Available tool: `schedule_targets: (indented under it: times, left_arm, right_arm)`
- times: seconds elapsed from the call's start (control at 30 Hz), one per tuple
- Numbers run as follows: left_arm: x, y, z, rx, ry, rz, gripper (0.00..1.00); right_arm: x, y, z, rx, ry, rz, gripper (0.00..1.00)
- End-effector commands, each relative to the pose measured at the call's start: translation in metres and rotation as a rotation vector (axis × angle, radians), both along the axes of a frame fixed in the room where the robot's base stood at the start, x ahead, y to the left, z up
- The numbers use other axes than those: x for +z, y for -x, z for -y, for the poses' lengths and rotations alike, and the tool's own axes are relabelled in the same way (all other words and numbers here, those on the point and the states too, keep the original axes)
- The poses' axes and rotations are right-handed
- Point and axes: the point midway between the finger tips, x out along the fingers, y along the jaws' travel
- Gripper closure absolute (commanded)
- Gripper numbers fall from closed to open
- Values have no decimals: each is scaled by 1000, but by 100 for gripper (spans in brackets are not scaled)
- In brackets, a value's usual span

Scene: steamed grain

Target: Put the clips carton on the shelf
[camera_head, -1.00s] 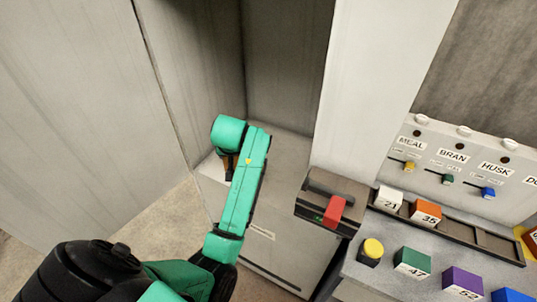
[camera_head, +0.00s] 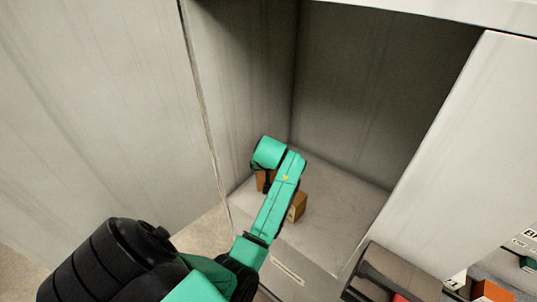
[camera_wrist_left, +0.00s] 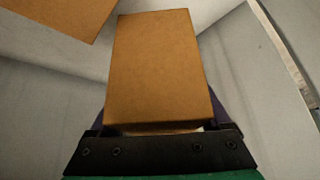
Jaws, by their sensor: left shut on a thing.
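A plain brown carton (camera_wrist_left: 155,65) fills the middle of the left wrist view, between the fingers of my left gripper (camera_wrist_left: 157,118), which is shut on it. No label shows on its visible faces, so I cannot read whether it is the clips carton. In the head view my left gripper (camera_head: 267,184) points down inside a pale recess, with part of the brown carton (camera_head: 261,180) beside it. The grey shelf surface (camera_head: 335,210) lies beneath. My arm hides much of the carton, and whether it touches the surface is unclear. My right gripper is out of view.
Another brown box (camera_head: 298,207) shows right of my forearm on the surface; a brown box (camera_wrist_left: 65,15) is also at the wrist view's top left. Pale walls (camera_head: 245,100) enclose the recess. The surface is clear to the right. A dark device (camera_head: 385,275) stands at lower right.

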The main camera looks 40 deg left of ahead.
Motion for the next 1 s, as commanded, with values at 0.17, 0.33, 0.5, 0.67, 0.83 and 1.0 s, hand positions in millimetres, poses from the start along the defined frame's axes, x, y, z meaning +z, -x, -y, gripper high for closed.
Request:
schedule_targets:
  times: [0.17, 0.33, 0.5, 0.67, 0.83, 1.0]
  left_arm:
    - [-35, 0, -1, -1, -2, -2, 96]
    - [-57, 0, 0, -1, -1, -3, 96]
    - [-83, 0, -1, 0, -2, 0, 96]
    - [-83, -1, -1, 0, -2, 2, 96]
    - [-85, -1, 0, 0, -1, 1, 0]
    - [-85, -1, 0, 0, -1, 1, 0]
  right_arm:
    - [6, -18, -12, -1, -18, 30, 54]
    - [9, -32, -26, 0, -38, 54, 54]
    - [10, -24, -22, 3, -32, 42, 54]
    - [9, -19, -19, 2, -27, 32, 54]
    - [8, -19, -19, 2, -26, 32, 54]
    - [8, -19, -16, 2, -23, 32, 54]
